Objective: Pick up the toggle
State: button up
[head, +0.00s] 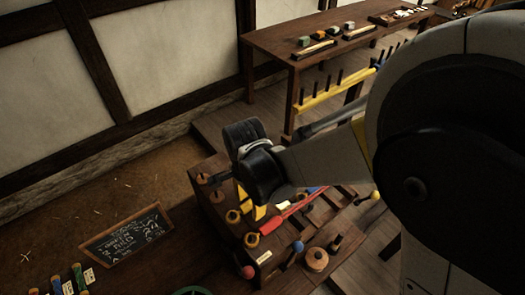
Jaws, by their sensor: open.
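My gripper (250,206) reaches down below my dark wrist, over the wooden bench in the lower middle of the head view. Its jaws are open, and the wrist partly covers them. I cannot single out the toggle with certainty. A small dark wooden peg-like piece (335,243) lies on the right part of the bench, to the right of my gripper and apart from it. What lies directly under and behind the wrist is hidden.
Yellow-brown rings (251,240), a red bar (292,211), a round knobbed wooden piece (317,261) and coloured balls (298,247) crowd the bench. A chalkboard (126,235) lies left. A long table (270,42) with small blocks stands behind, near a yellow pegged rail (330,94).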

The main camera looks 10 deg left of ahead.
aim_at(250, 203)
grip_shut()
dwell(0.3)
jog(key=shift+r, duration=0.6)
notch_tip(250, 203, up, 3)
jog(key=shift+p, duration=0.6)
jog(key=d+r+p, duration=0.1)
jog(key=d+r, duration=0.5)
jog(key=d, duration=0.5)
jog(key=shift+w+d+r+p, duration=0.3)
jog(key=shift+w+d+r, duration=0.05)
jog(key=shift+w+r, duration=0.1)
